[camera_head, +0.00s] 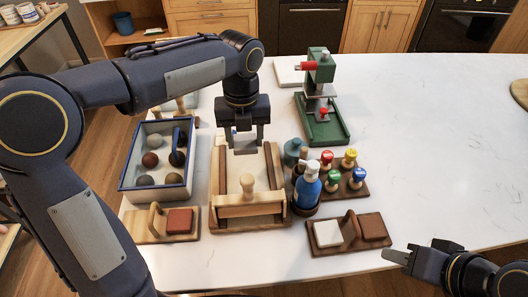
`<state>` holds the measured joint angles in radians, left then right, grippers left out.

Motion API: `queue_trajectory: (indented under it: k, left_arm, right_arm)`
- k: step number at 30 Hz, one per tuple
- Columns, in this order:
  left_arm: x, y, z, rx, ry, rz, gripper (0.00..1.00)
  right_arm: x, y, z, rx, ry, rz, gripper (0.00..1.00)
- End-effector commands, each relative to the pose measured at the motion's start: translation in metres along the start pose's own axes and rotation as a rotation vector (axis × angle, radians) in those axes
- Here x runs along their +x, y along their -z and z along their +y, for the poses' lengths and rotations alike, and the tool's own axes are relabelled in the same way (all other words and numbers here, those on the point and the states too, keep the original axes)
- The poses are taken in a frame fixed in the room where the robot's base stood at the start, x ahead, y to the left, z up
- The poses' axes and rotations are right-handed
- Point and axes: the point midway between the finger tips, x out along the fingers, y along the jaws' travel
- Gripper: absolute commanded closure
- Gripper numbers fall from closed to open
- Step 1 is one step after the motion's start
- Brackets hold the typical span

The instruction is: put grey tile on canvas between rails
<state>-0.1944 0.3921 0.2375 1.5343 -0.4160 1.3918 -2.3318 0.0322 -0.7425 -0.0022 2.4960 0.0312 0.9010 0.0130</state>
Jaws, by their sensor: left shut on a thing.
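My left gripper (246,144) is above the far part of a wooden frame (250,222), pointing down. It is shut on a small grey tile (245,149), which is mostly hidden by the fingers. The frame has a dark left rail (223,168) and right rail (270,167), with pale canvas (259,173) between them. The tile is over the strip between the rails; I cannot tell whether it touches the canvas. My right gripper (396,256) is at the lower right, away from the frame, and its opening is unclear.
A wooden knob (247,184) stands at the near part of the frame. A blue-edged box (129,172) with balls is left. A blue bottle (307,184) and several coloured stamps (333,177) are right. A green press (320,120) stands behind. The right countertop (440,150) is clear.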

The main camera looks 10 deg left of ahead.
Motion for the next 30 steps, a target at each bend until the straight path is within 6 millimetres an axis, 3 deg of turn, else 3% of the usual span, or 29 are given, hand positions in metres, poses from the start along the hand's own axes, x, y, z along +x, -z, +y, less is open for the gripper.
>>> queue_trajectory:
  k: [6, 18, 30]
  left_arm:
    - [0.042, 0.001, 0.001, -0.001, -0.003, 0.004, 0.74]
    - [0.089, 0.001, 0.000, 0.000, -0.002, 0.003, 0.74]
    - [0.097, 0.000, 0.000, 0.000, 0.000, 0.001, 0.74]
  right_arm:
    - [0.000, -0.001, 0.000, 0.000, 0.000, 0.000, 0.64]
    - [0.000, 0.000, 0.000, 0.000, 0.000, 0.000, 0.64]
    - [0.001, -0.001, 0.001, 0.000, 0.000, 0.000, 0.64]
